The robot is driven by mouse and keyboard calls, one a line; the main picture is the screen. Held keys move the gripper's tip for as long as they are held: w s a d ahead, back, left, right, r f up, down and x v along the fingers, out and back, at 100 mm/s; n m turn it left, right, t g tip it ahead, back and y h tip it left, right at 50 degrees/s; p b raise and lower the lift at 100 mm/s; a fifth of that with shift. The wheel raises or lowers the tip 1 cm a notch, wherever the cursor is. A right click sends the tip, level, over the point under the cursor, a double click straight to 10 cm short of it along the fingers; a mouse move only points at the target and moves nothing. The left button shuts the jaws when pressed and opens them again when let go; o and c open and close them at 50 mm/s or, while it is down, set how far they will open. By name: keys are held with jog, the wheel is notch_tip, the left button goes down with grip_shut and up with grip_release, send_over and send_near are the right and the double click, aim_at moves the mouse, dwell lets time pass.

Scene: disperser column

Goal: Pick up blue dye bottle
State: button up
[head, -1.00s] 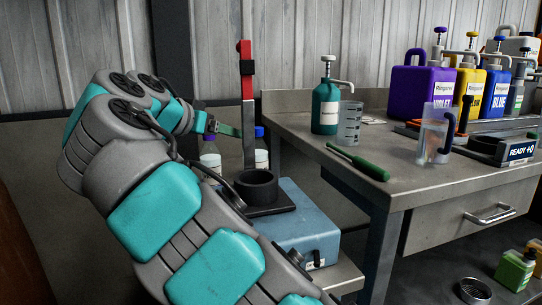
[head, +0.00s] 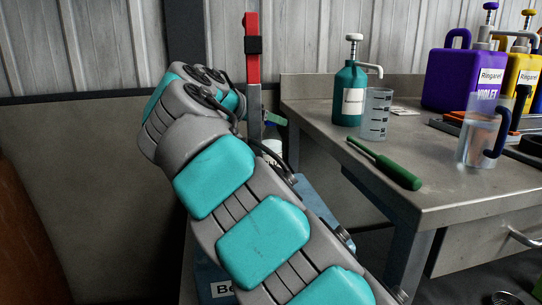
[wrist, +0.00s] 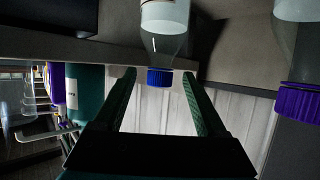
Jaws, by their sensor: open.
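A clear bottle with a white label (wrist: 163,14) and a blue cap (wrist: 159,78) shows upside down in the wrist view. Its cap appears between the fingertips of my open gripper (wrist: 160,86); I see no contact, and the depth between them is hard to judge. A second bottle with a violet-blue cap (wrist: 297,101) stands at the right edge of the wrist view, outside the fingers. No dye name is readable on either. In the head view, my arm hides most of the gripper and bottles; only part of a white bottle (head: 272,149) shows.
A red-topped upright post (head: 252,48) stands close behind my gripper. The metal table (head: 440,178) at right holds a teal pump bottle (head: 350,97), a measuring cup (head: 375,115), a green-handled tool (head: 392,170), a clear jug (head: 476,140) and a violet jug (head: 462,75).

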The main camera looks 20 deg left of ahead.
jog(key=shift+x, duration=1.05)
jog(key=shift+c, duration=0.3)
grip_shut()
